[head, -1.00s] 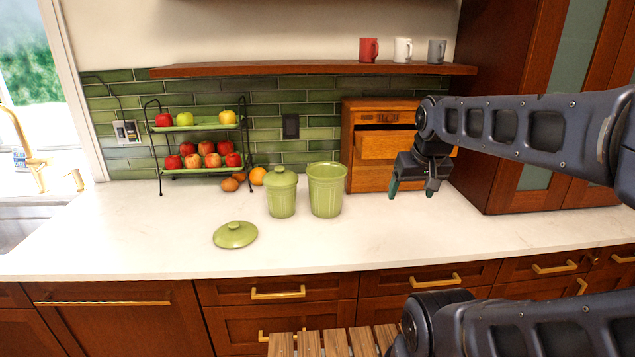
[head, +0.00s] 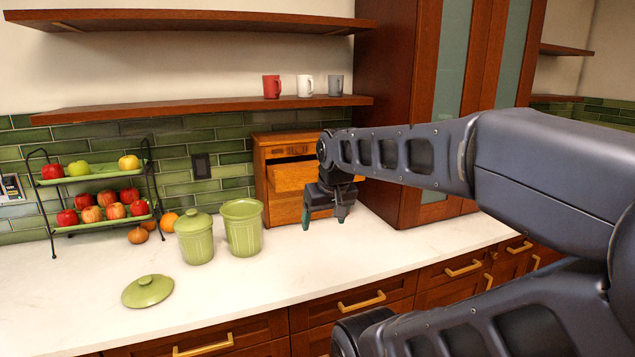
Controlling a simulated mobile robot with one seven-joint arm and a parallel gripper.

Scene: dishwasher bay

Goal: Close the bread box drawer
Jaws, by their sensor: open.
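The wooden bread box (head: 262,165) stands on the white counter against the green tiles, left of the tall cabinet. Its upper drawer (head: 292,177) is pulled out toward me. The lower front (head: 285,210) looks flush with the box. My gripper (head: 325,222) is in front of the box's right side, pointing down, with its two fingers apart and nothing between them. My gripper and arm hide the right part of the box and drawer. I cannot tell whether the gripper touches the drawer.
A green open canister (head: 243,230) and a lidded canister (head: 195,240) stand left of the box. A loose green lid (head: 147,291) lies nearer. A two-tier fruit rack (head: 95,205) is at left. The tall cabinet (head: 405,150) bounds the right. The counter (head: 300,270) in front is clear.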

